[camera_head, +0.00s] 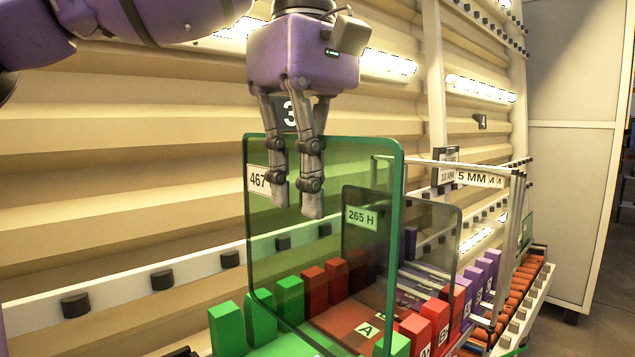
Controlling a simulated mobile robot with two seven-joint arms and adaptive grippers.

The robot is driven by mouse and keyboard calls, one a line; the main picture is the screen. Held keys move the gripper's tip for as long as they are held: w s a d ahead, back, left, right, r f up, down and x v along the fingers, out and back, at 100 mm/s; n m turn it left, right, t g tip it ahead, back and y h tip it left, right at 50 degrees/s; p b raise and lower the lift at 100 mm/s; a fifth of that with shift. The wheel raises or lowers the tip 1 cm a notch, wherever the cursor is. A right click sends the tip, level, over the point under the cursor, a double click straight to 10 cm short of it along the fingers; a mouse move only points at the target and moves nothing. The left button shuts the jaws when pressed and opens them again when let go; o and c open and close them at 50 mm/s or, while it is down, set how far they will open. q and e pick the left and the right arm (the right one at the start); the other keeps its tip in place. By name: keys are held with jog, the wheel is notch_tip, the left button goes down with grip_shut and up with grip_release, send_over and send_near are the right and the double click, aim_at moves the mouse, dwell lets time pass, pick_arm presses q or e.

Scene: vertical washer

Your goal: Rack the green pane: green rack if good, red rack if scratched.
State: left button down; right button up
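The green pane (345,165) is upright and see-through, with a darker green edge and a white label "467" at its upper left. My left gripper (296,205) comes down over its top edge. Its two fingers are close together and appear shut on the pane. The pane's lower part overlaps the green rack (228,330) in the picture; its bottom edge is partly cut off, so I cannot tell whether it is seated. I make out no clear scratch. The red rack (415,328) is just beyond, to the right. My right gripper is not in view.
A darker pane labelled "265 H" (440,225) stands behind the green pane. Purple blocks (483,278) and orange rows (530,270) continue to the right. A metal frame (515,215) rises there. The ribbed wall (120,180) with a pegged rail runs close behind.

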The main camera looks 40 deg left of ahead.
pick_arm(q)
jog(key=a, duration=0.4)
jog(key=shift+w+a+f, duration=0.15)
jog(key=shift+f, duration=0.05)
jog(key=shift+d, duration=0.25)
dwell(0.5)
jog(key=shift+f, duration=5.05)
jog(key=c, duration=1.9)
grip_release()
jog(key=shift+o, duration=0.2)
jog(key=shift+f, duration=0.1)
